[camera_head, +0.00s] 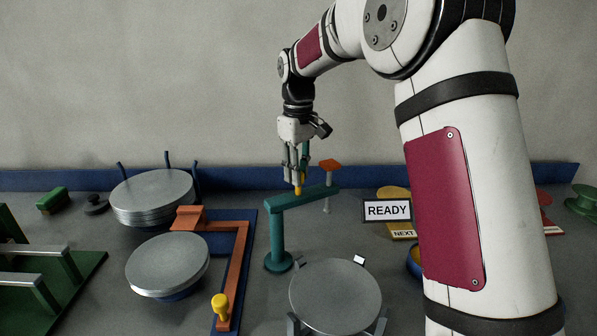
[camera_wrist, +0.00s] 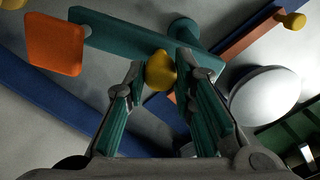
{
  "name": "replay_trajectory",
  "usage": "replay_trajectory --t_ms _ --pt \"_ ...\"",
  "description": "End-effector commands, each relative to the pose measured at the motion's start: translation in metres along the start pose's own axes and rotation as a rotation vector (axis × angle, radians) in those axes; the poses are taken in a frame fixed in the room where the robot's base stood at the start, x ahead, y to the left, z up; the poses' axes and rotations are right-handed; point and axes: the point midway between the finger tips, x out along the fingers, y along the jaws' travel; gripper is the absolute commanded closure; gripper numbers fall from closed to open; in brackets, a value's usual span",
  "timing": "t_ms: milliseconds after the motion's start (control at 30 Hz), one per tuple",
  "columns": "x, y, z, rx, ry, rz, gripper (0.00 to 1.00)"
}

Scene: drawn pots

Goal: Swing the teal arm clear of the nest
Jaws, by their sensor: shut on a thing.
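The teal arm (camera_head: 310,197) is a flat bar on an upright teal post (camera_head: 277,238). It points right and slightly back, with an orange paddle (camera_head: 330,165) at its free end. My gripper (camera_head: 297,182) comes down from above and is shut on the yellow knob (camera_wrist: 161,68) on the bar. In the wrist view the teal arm (camera_wrist: 115,38) runs left to the orange paddle (camera_wrist: 54,43). A grey disc (camera_head: 335,296) rests among short grey posts in front, probably the nest. The bar and paddle lie behind this disc, not over it in the head view.
An orange arm (camera_head: 236,272) with a yellow knob stands left of the teal post. A disc stack (camera_head: 152,198) and another disc (camera_head: 167,263) are farther left. A READY sign (camera_head: 387,210) stands right of the paddle. My own arm hides much of the right side.

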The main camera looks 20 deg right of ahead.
Motion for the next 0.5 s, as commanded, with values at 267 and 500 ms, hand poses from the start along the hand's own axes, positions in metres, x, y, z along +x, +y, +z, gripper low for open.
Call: replay_trajectory --t_ms 267,500 --pt "-0.0013 -0.0001 -0.0019 -0.003 0.006 0.003 1.0" --pt "-0.0008 0.0 -0.0013 -0.002 0.004 0.002 0.56"
